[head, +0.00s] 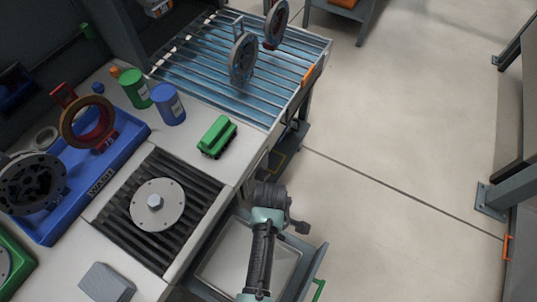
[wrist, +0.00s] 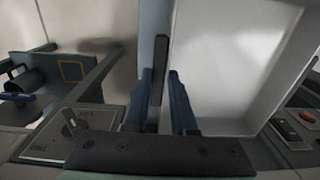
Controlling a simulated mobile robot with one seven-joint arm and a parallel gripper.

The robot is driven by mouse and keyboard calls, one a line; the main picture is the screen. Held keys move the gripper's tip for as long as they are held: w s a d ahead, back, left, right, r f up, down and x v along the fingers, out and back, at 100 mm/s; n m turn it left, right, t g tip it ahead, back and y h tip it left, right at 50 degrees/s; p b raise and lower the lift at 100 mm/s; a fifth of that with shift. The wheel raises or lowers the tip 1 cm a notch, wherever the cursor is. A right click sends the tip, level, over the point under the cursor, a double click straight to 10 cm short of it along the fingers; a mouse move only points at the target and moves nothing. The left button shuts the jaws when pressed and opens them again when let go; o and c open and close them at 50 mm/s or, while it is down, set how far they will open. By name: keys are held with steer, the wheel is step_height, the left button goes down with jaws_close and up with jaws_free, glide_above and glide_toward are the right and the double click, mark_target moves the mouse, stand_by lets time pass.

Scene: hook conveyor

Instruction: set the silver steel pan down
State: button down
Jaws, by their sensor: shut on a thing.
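The silver steel pan (head: 232,266) shows in the head view as a shallow rectangular tray with a pale floor and grey walls, beside the workbench and partly behind my arm. In the wrist view the pan (wrist: 235,60) fills the right of centre, with its wall running up the middle. My gripper (wrist: 165,88) has its two blue fingers either side of a narrow dark upright piece at that wall, and is shut on it. In the head view my wrist is over the pan's far end and the fingertips are hidden. What lies under the pan cannot be seen clearly.
The workbench left of the pan holds a black slatted grate (head: 120,218) with a round metal disc (head: 157,204), a blue tray (head: 45,228) of parts and a green block (head: 217,137). A roller conveyor (head: 200,62) stands beyond. The floor (head: 400,150) at right is clear.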

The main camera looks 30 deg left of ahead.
steer(key=c, duration=0.7)
jaws_free()
step_height(320, 180, up, 12)
steer(key=shift+w+r+p, duration=0.1)
steer(key=shift+p, duration=0.85)
